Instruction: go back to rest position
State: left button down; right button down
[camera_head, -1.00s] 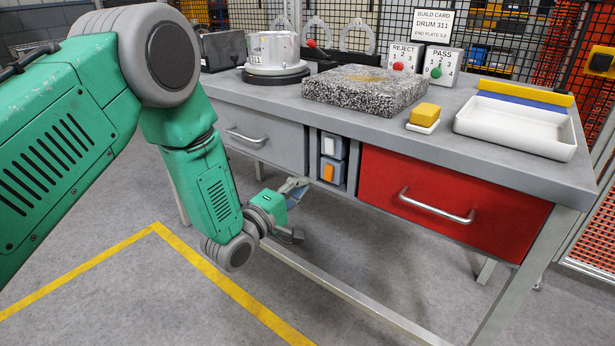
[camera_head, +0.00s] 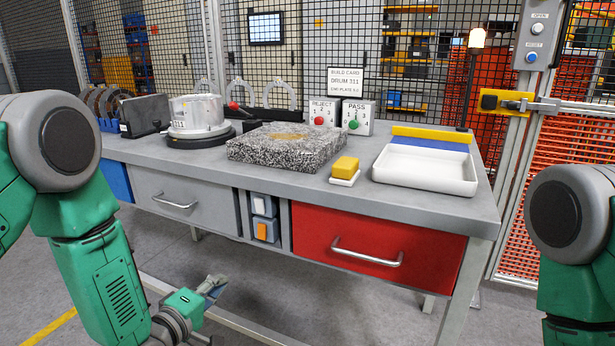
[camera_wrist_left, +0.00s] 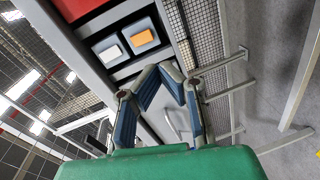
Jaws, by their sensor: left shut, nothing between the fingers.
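My left gripper (camera_head: 214,287) hangs low in front of the workbench (camera_head: 462,203), below the tabletop and apart from everything on it. It is empty. In the left wrist view its two blue-padded fingers (camera_wrist_left: 166,68) come together at the tips, with nothing between them. The left arm bends down along the left side of the head view. Part of my right arm shows at the right edge, but its gripper is out of view.
The bench has a grey drawer (camera_head: 180,197) and a red drawer (camera_head: 373,242). On top are a drum (camera_head: 197,113), a granite block (camera_head: 262,150), a yellow-topped block (camera_head: 345,168) and a white tray (camera_head: 425,181). A fence stands behind. Floor in front is clear.

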pick_arm(q)
jog(key=s+a+f+m+g+y+p, duration=0.2)
jog(key=s+f+m+g, duration=0.25)
jog(key=s+f, duration=0.5)
jog(key=s+a+f+m+g+y+p, duration=0.1)
jog(key=s+m+g, duration=0.3)
jog(key=s, duration=0.9)
jog(key=s+a+f+m+g+y+p, duration=0.2)
jog(key=s+g, duration=0.4)
jog(key=s, duration=0.7)
jog(key=shift+s+a+f+m, duration=0.15)
jog(key=shift+a+f+m, duration=0.3)
jog(key=shift+a+m, duration=0.55)
jog(key=shift+d+g, duration=0.1)
jog(key=shift+g, duration=0.15)
jog(key=shift+d, duration=0.15)
